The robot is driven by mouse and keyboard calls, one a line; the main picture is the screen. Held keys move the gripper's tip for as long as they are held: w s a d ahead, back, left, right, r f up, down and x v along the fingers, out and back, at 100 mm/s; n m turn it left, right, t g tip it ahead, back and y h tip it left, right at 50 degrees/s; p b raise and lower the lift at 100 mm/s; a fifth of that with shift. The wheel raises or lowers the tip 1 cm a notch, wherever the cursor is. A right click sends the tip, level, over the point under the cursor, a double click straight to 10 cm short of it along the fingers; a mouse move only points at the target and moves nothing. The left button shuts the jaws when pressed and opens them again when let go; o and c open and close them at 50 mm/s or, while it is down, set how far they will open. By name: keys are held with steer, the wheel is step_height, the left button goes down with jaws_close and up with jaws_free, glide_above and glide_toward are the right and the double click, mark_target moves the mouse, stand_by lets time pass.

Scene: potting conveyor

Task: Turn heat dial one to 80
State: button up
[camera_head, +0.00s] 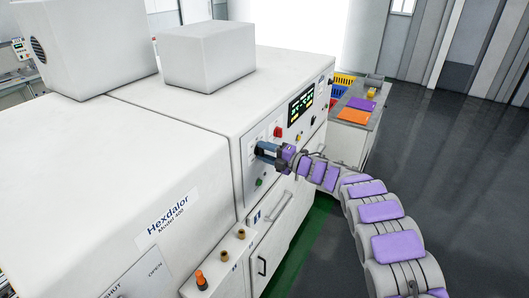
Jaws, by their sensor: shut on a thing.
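The control panel (252,176) is on the front of a large white machine, right of centre. My gripper (264,150) reaches it from the right, with its blue-grey fingers against the panel. It is shut on a dial, which the fingers hide. I cannot read the dial's number or setting. A dark display (301,104) with green digits sits further along the panel, too small to read.
Brass and orange-topped knobs (201,280) stand on a ledge below. A side table with orange (353,116) and purple sheets stands beyond. The dark floor at right is clear.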

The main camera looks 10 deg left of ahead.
steer(key=shift+w+d+f, duration=0.15)
steer(key=shift+d, duration=0.05)
steer(key=o, duration=0.9)
steer(key=shift+w+f, duration=0.1)
steer(key=shift+w, duration=0.1)
steer(key=shift+o, duration=0.8)
steer(key=v, duration=1.7)
steer(key=shift+s+d+r, duration=0.2)
steer(key=shift+w, duration=0.1)
